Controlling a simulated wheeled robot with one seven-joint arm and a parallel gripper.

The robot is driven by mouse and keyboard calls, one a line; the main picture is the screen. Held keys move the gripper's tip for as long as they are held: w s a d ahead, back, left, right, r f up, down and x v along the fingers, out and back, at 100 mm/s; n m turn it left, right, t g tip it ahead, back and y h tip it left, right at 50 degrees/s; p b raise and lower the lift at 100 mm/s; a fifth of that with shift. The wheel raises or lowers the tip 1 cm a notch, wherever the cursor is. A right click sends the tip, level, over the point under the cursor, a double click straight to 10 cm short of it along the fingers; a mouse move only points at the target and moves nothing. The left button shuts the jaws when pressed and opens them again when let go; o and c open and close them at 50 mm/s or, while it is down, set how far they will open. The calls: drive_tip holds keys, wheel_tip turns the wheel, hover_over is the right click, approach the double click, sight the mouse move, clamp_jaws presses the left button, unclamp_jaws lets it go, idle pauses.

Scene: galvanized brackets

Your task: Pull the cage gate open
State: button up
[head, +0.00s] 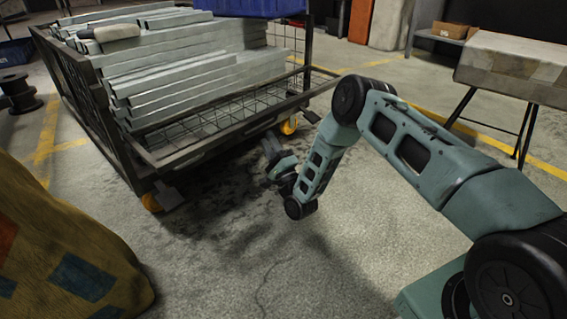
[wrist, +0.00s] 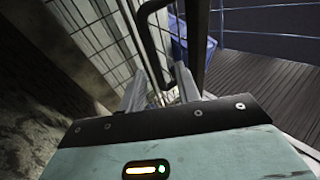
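The cage is a dark wheeled trolley with mesh sides, and its front rail (head: 215,140) faces me in the head view. My gripper (head: 270,143) is low in front of that rail, right of its middle, partly hidden by my own wrist. In the wrist view, mesh of the cage gate (wrist: 112,28) fills the upper left. A dark bent handle (wrist: 148,42) runs down from the top toward the space between my fingertips (wrist: 160,92). The fingers are apart, with a gap showing. I cannot tell whether either finger touches the handle.
Stacked galvanized brackets (head: 190,75) lie in the cage, with a blue bin (head: 255,8) behind. Orange casters (head: 289,126) are under it. A covered sack (head: 65,255) stands at lower left, a table (head: 510,65) at right. Floor in front is clear.

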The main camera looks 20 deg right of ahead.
drive_tip(key=p+v, duration=0.4)
drive_tip(key=v, duration=0.7)
drive_tip(key=shift+w+f, duration=0.1)
